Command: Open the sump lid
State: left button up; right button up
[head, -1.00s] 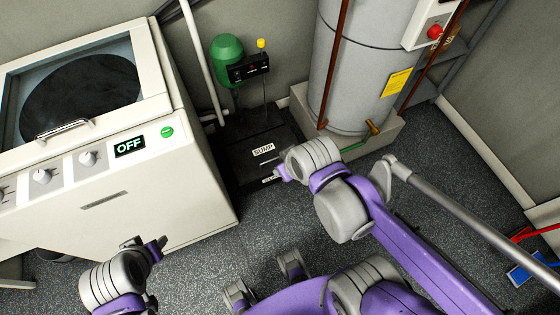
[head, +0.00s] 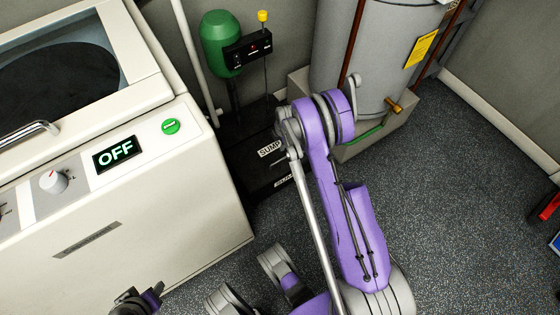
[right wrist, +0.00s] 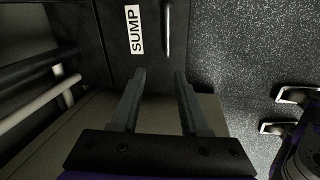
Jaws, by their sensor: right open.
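The black sump lid (head: 262,165) lies flat on the floor between the white machine and the grey tank, with a white SUMP label on it. It also shows in the right wrist view (right wrist: 115,60), with a thin metal handle bar (right wrist: 168,28) right of the label. My right gripper (right wrist: 160,74) is open and empty; its fingertips point toward the lid's label and handle, apart from the handle in the picture. In the head view my right wrist hides part of the lid. My left gripper (head: 142,298) is at the bottom edge, partly cut off, far from the lid.
A green pump (head: 221,44) with a black control box and yellow knob stands behind the lid. The white machine (head: 150,215) with an OFF display closes in the left. The grey tank (head: 375,60) on its plinth stands right.

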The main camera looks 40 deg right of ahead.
jog(key=n+b, duration=0.1)
send_near(282, 159)
pick_arm(q)
jog(key=b+x, duration=0.1)
jog(key=x, duration=0.1)
jog(key=s+b+x, duration=0.1)
jog(key=b+x, duration=0.1)
jog(key=shift+w+f, duration=0.15)
jog(key=shift+f, duration=0.3)
pick_arm(e)
jog(key=shift+n, duration=0.3)
jog(key=x, duration=0.7)
jog(key=shift+w+f, duration=0.15)
jog(key=shift+f, duration=0.2)
jog(key=shift+c, duration=0.3)
grip_shut()
